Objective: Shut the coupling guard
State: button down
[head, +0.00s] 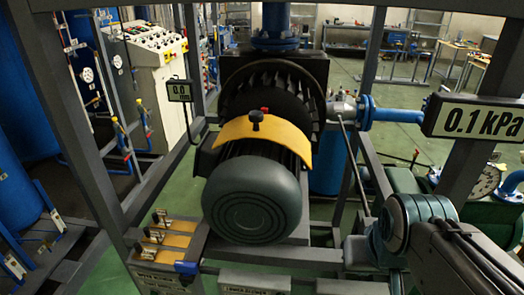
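The coupling guard (284,137) is a curved yellow cover with a dark knob (256,120) on its top. It arches over the gap between the grey-green motor (252,198) in front and the black finned wheel (268,92) behind. I cannot tell from this view whether it is fully seated, and its underside and far edge are hidden. A dark link of my arm shows at the lower right, well to the right of the guard. My gripper is not in view.
Grey frame posts (70,110) stand left and right of the motor. Brass-coloured levers (153,236) sit on a panel at the front left. A blue pipe (395,115) runs right behind the 0.1 kPa display (480,119). A thin slanted rod (353,165) stands right of the motor.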

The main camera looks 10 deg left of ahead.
aim_at(255, 124)
jog(key=z, duration=1.35)
jog(key=k, duration=1.15)
jog(key=u, duration=1.35)
jog(key=i, duration=0.5)
jog(key=z, duration=0.05)
